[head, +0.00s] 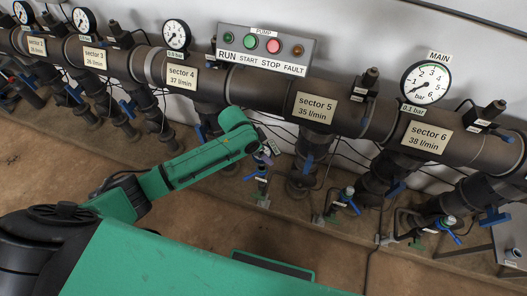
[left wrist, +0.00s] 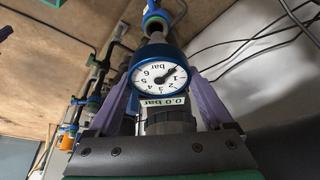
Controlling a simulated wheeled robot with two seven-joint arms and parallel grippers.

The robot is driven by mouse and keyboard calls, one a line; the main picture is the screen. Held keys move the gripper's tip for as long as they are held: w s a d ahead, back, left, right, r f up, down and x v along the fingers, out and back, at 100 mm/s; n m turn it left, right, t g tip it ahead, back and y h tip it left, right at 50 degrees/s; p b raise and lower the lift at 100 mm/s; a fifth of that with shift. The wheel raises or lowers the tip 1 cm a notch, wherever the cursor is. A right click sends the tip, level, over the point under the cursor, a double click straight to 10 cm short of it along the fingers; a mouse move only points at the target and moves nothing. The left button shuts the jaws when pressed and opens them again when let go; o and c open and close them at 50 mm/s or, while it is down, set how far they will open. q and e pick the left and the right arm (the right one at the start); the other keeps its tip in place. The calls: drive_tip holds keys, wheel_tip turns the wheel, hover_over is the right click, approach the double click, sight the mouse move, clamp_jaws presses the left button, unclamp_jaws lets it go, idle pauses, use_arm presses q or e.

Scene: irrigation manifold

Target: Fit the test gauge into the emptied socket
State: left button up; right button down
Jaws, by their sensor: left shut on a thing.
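In the left wrist view the test gauge (left wrist: 159,76) has a white dial, a blue rim and a "0.0 bar" label. My left gripper (left wrist: 158,84) is shut on it, one purple finger at each side. In the head view this gripper (head: 266,157) is below the pipe, between the sector 4 and sector 5 plates; the gauge is hard to make out there. Just beyond the gauge in the wrist view is a round pipe fitting with a blue collar (left wrist: 153,20). I cannot tell whether it is the emptied socket or whether the gauge touches it. My right gripper is not in view.
The thick manifold pipe (head: 245,82) crosses the head view with dial gauges, including the MAIN gauge (head: 426,84), on top. A pump panel (head: 266,46) stands behind it. Blue-handled valves (head: 346,199) and dark cables hang below. The brown floor in front is mostly clear.

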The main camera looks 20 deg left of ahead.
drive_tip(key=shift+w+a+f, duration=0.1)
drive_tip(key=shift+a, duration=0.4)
use_arm(q)
drive_tip(key=shift+p, duration=0.35)
drive_tip(key=shift+f, duration=0.15)
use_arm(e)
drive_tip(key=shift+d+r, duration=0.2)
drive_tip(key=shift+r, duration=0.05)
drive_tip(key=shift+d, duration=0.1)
use_arm(q)
drive_tip(key=shift+f+p, duration=0.35)
drive_tip(key=shift+f, duration=0.05)
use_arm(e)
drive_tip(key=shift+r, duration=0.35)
use_arm(q)
drive_tip(key=shift+f, duration=0.45)
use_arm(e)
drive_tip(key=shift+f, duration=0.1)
